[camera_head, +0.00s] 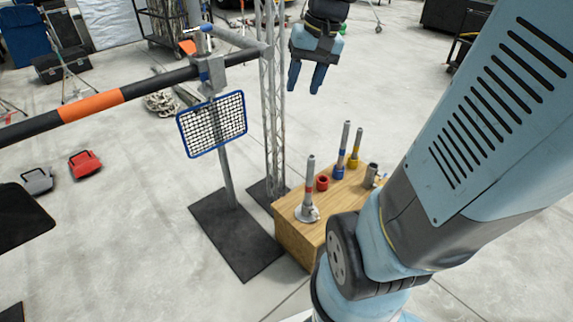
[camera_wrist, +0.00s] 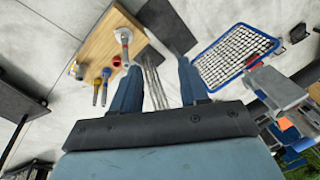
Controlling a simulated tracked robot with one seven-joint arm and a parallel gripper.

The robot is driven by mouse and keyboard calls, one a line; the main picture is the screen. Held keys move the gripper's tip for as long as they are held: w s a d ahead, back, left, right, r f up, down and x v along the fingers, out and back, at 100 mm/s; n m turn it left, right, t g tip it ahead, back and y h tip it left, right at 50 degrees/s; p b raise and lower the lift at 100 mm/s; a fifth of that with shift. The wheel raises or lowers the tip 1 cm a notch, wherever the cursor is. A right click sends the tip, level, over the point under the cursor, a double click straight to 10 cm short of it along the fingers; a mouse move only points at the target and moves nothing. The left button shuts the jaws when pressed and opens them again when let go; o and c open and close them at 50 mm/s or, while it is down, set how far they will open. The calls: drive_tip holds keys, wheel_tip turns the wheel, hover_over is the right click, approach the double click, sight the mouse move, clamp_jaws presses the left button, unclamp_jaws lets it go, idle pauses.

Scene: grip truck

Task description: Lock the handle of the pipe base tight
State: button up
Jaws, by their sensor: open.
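The pipe base is a dark square plate (camera_head: 236,236) on the floor with a grey upright pipe (camera_head: 226,180). A metal clamp (camera_head: 211,72) on top holds a black horizontal bar with an orange band. Above the clamp is a small grey fitting with a blue tip (camera_head: 206,28), possibly the handle; I cannot tell whether it is tight. Grey clamp parts (camera_wrist: 278,88) also show at the right of the wrist view. My gripper (camera_head: 306,80) is open and empty, with its blue fingers apart (camera_wrist: 158,78), right of the clamp in the head view and touching nothing.
A blue-framed mesh panel (camera_head: 181,139) hangs beside the pipe. A lattice truss (camera_head: 273,130) stands between the clamp and my gripper in the head view. A wooden box (camera_head: 285,218) bears several upright fittings. Open floor lies left of the pipe base.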

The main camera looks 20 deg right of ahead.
drive_tip(key=w+d+f+m+g+y, duration=0.1)
drive_tip(key=w+d+f+m+y, duration=0.15)
drive_tip(key=w+d+f, duration=0.35)
drive_tip(key=w+d+f+m+y, duration=0.25)
drive_tip(key=w+f, duration=0.25)
drive_tip(key=f, duration=0.3)
drive_tip(key=w+d+f+m+g+y, duration=0.1)
drive_tip(key=w+d+f+y, duration=0.3)
drive_tip(key=f, duration=0.4)
drive_tip(key=w+d+f+m+t+y, duration=0.1)
drive_tip(key=d+f+m, duration=0.15)
drive_tip(key=f, duration=0.35)
drive_tip(key=w+d+f+m+t, duration=0.1)
drive_tip(key=w+d+f, duration=0.1)
drive_tip(key=d+f, duration=0.3)
drive_tip(key=m+t+h, duration=0.3)
drive_tip(key=m+t, duration=1)
drive_tip(key=m, duration=0.1)
approach(316, 216)
drive_tip(key=x, duration=1)
drive_tip(key=shift+w+d+f, duration=0.15)
drive_tip(key=shift+w+d, duration=0.15)
drive_tip(key=shift+w, duration=0.15)
drive_tip(key=shift+c, duration=0.2)
